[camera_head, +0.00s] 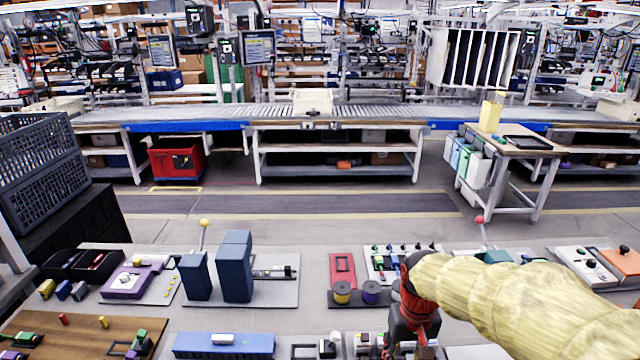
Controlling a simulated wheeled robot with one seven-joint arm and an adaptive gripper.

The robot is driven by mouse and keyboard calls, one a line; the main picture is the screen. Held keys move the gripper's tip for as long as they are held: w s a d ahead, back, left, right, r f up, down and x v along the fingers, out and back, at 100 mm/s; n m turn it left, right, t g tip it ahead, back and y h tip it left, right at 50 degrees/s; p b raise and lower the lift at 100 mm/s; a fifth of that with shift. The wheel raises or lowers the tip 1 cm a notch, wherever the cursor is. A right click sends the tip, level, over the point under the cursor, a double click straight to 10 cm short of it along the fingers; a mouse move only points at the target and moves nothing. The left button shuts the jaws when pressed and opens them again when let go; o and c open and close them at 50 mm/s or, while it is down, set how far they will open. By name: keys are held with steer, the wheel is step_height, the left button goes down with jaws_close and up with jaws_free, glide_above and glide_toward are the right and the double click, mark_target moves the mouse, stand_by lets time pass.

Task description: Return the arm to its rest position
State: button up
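My arm, in a pale yellow sleeve, reaches in from the lower right of the head view and bends down at a red and black wrist. My gripper (408,350) points down at the bottom edge, over the front part of the bench. Its fingertips are partly cut off by the frame and dark, so I cannot see whether they are apart or whether anything is between them. I cannot make out a screwdriver balancer for sure.
The bench (310,258) bears a blue two-block fixture (236,265), a purple fixture (130,282), a red plate (343,268), two spools (342,292) and a blue bar (224,345). Grey crates (40,170) stand at left. A small table (520,147) stands beyond, before a conveyor (380,116).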

steer(key=s+r+t, duration=0.5)
steer(key=s+r, duration=0.8)
steer(key=s, duration=0.1)
steer(key=shift+s+r, duration=0.25)
steer(key=shift+r, duration=0.1)
